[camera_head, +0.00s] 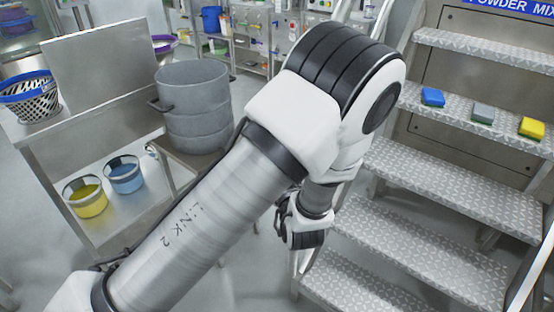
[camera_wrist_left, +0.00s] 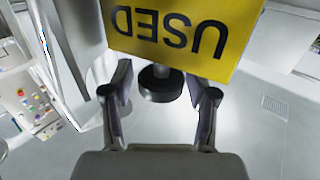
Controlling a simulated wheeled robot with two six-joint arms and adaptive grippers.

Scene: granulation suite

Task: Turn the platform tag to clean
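The platform tag (camera_wrist_left: 185,28) is a yellow plate at the top of the left wrist view. It reads "USED", upside down in that picture. A dark round knob-like part (camera_wrist_left: 160,84) shows just below the tag's lower edge. My left gripper (camera_wrist_left: 161,95) is open, its two fingers on either side of the dark part, with nothing clearly gripped. Whether a finger touches the tag or the dark part I cannot tell. In the head view my left arm crosses the middle; the tag and fingertips cannot be made out there. My right gripper is not in view.
At left, a bench holds a basket (camera_head: 30,98) and two buckets. A grey drum (camera_head: 195,105) stands beside it.

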